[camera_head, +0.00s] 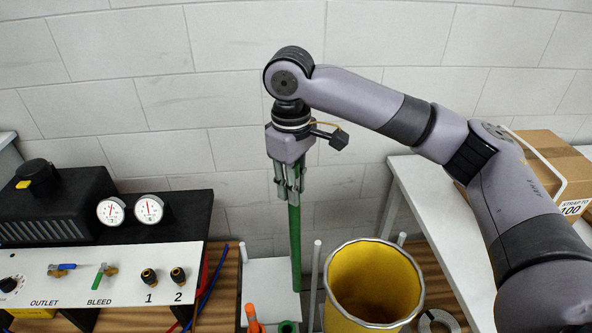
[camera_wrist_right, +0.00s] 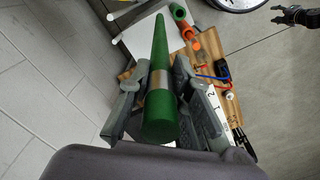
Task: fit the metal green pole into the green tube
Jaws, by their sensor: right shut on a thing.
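The green pole (camera_head: 295,240) hangs nearly upright below my right gripper (camera_head: 289,182). In the right wrist view the pole (camera_wrist_right: 160,50) has a bare metal band, and the two grey fingers of my right gripper (camera_wrist_right: 160,88) are shut on it. The green tube (camera_head: 288,327) is at the bottom edge of the head view, partly cut off. It also shows in the right wrist view (camera_wrist_right: 178,11), beyond the pole and apart from it. A small dark gripper, seemingly my left (camera_wrist_right: 297,15), shows far off at the top right; its jaws are unclear.
An orange tube (camera_head: 253,318) stands left of the green tube. A white board (camera_head: 268,277) with white posts is behind them. A yellow bin (camera_head: 372,283) stands close on the right. A gauge panel (camera_head: 105,285) fills the left, and a box (camera_head: 548,160) sits at right.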

